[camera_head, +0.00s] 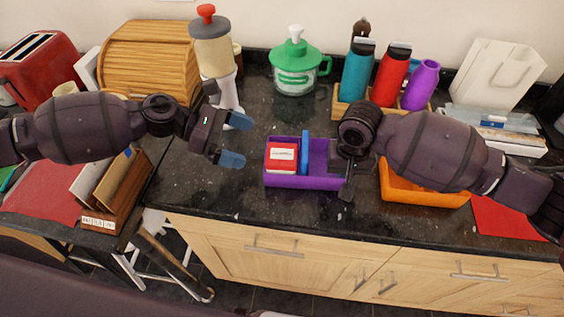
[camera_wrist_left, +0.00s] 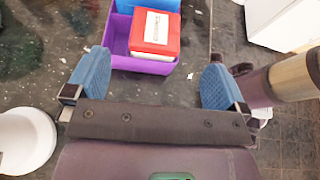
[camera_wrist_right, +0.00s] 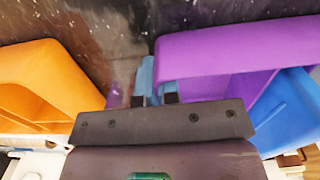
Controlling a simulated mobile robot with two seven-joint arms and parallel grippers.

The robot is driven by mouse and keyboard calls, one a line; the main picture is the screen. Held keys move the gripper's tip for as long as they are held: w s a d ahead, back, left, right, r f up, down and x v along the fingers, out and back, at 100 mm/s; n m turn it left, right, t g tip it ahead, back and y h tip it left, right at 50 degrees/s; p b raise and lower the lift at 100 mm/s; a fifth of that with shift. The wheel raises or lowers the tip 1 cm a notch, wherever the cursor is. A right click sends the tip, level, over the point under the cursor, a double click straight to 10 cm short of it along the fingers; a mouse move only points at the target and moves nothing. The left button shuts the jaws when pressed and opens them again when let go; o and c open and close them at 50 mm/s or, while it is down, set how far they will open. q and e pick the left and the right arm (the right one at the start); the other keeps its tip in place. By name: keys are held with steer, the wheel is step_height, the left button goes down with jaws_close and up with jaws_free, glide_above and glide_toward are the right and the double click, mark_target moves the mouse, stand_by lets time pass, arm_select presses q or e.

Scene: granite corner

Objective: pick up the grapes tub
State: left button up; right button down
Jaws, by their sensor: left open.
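A red tub (camera_head: 282,156) with a white label sits in the left part of the purple bin (camera_head: 300,183); its print is too small to read, so I cannot confirm it is the grapes tub. In the left wrist view the red tub (camera_wrist_left: 154,34) is ahead of my fingers. My left gripper (camera_head: 234,140) is open and empty, left of the bin and apart from it. My right gripper (camera_head: 346,186) is at the bin's right end. In the right wrist view its fingers (camera_wrist_right: 157,85) are close together, apparently on either side of the purple wall (camera_wrist_right: 225,48).
A blue item (camera_head: 305,152) stands beside the red tub in the bin. An orange bin (camera_head: 420,193) is to the right, partly under my right arm. A green-lidded jar (camera_head: 296,72), bottles (camera_head: 390,75) and a dispenser (camera_head: 212,50) stand behind. Bare counter lies left of the bin.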

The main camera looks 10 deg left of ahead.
mark_target(275, 154)
arm_select(q)
steer(key=shift+f+x, duration=0.2)
steer(key=shift+x, duration=1.7)
steer(key=shift+f+x, duration=0.2)
steer(key=shift+x, duration=1.75)
steer(key=shift+w+a, duration=0.15)
steer(key=shift+a, duration=0.05)
steer(key=c, duration=1)
steer(key=shift+r, duration=0.15)
step_height(275, 154, up, 18)
steer(key=shift+f, duration=0.1)
arm_select(e)
steer(key=c, duration=1.3)
jaws_free()
